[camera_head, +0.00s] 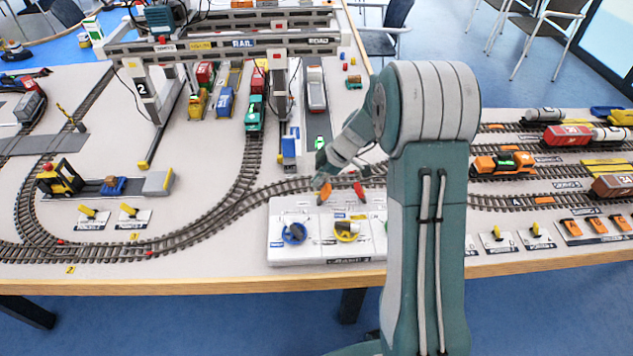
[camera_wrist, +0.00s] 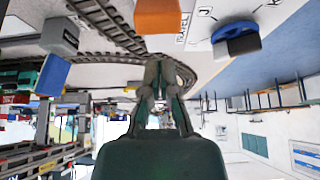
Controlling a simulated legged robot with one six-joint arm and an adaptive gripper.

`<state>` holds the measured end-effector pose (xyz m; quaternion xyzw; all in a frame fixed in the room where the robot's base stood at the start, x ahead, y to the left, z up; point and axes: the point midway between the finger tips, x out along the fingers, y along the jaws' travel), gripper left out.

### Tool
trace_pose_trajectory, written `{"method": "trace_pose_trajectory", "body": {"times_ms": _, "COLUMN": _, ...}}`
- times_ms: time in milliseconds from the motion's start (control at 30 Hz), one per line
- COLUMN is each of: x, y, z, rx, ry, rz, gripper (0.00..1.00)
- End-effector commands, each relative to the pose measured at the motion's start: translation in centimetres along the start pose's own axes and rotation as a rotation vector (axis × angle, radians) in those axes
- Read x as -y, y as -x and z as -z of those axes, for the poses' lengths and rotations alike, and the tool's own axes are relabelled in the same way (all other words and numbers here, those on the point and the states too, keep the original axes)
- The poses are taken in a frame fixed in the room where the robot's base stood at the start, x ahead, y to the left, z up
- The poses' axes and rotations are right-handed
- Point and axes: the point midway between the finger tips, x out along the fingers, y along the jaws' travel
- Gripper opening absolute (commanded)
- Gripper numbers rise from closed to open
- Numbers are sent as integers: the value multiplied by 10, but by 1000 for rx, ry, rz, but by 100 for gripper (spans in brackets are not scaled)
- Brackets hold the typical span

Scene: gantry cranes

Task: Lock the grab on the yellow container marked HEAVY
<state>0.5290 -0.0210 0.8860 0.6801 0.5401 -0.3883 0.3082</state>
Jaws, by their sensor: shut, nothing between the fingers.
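My gripper (camera_head: 322,172) is shut and empty, low over the back of a white control panel (camera_head: 312,257). An orange lever (camera_head: 325,193) stands close by its tips; I cannot tell whether they touch. A red-orange lever (camera_head: 360,191) stands to its right. The panel's front has a blue dial (camera_head: 293,233) and a yellow dial (camera_head: 346,231). In the wrist view, the closed fingers (camera_wrist: 158,72) show with an orange block (camera_wrist: 158,15) beyond them and a blue dial (camera_wrist: 237,38) to the right. I cannot read HEAVY on any container, nor make out a grab's lock.
A gantry crane with a leg marked 2 (camera_head: 143,88) spans the tracks behind. Below it stand a yellow vehicle (camera_head: 197,103), a blue container (camera_head: 225,102) and a green truck (camera_head: 254,115). Train wagons (camera_head: 567,136) fill the right. A curved track (camera_head: 200,232) runs left of the panel.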

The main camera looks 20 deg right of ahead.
Motion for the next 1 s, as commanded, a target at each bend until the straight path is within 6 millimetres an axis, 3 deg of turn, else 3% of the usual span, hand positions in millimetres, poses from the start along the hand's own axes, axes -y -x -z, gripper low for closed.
{"method": "trace_pose_trajectory", "body": {"times_ms": 267, "x": -1, "y": -1, "z": 3, "rx": 0, "ry": 0, "rz": 0, "gripper": 0}}
{"method": "trace_pose_trajectory", "body": {"times_ms": 533, "x": -10, "y": -5, "z": 41, "rx": 0, "ry": -1, "rz": -1, "gripper": 0}}
{"method": "trace_pose_trajectory", "body": {"times_ms": 800, "x": -10, "y": 51, "z": 23, "rx": 0, "ry": -6, "rz": -6, "gripper": 0}}
{"method": "trace_pose_trajectory", "body": {"times_ms": 1000, "x": -10, "y": 82, "z": 16, "rx": 1, "ry": -6, "rz": -4, "gripper": 0}}
